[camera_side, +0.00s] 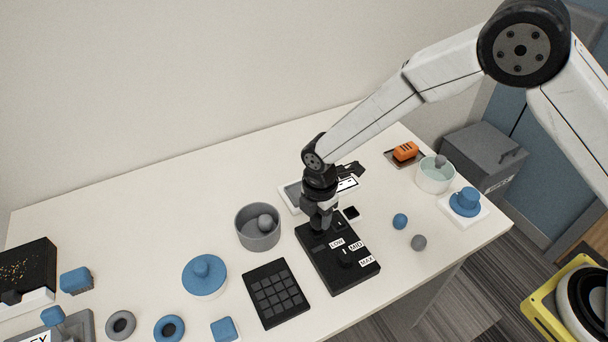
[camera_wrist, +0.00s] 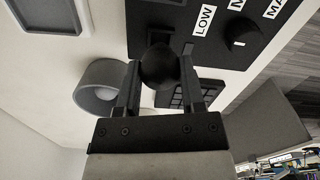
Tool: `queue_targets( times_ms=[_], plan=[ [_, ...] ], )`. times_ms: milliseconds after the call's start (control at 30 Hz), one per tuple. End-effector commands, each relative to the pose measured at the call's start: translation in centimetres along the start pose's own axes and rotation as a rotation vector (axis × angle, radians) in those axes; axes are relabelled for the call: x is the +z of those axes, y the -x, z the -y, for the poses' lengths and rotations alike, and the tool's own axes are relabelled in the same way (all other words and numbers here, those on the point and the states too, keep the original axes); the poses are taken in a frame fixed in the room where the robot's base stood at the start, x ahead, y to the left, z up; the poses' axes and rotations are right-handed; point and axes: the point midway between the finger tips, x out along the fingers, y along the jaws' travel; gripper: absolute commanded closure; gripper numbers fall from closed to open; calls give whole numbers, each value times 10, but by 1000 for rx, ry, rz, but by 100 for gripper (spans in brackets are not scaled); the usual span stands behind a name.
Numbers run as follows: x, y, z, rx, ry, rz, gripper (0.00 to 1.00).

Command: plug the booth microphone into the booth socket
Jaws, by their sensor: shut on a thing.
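My gripper (camera_side: 321,226) points down over the far left end of a black panel (camera_side: 350,281) marked LOW, MID and MAX. In the wrist view my gripper (camera_wrist: 158,75) is shut on a dark round-headed thing, which looks like the booth microphone (camera_wrist: 158,66). The black panel (camera_wrist: 222,50) lies just beyond it, with a dark recess or slot close to the held head. I cannot tell which opening is the booth socket, or whether the microphone touches the panel. In the side view the microphone is mostly hidden by my gripper.
A grey bowl (camera_side: 257,238) holding a grey ball stands left of the panel. A black key pad (camera_side: 275,293) lies at its front left. A white-framed tray (camera_side: 290,194) is behind my gripper. A blue ball (camera_side: 400,221) and a grey ball (camera_side: 419,242) lie to the right.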

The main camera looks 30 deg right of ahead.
Motion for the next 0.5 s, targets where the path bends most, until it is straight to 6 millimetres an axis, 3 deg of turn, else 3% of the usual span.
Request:
queue_targets(
  times_ms=[500],
  plan=[
    [0, -7, 0, 0, 0, 0, 100]
  ],
)
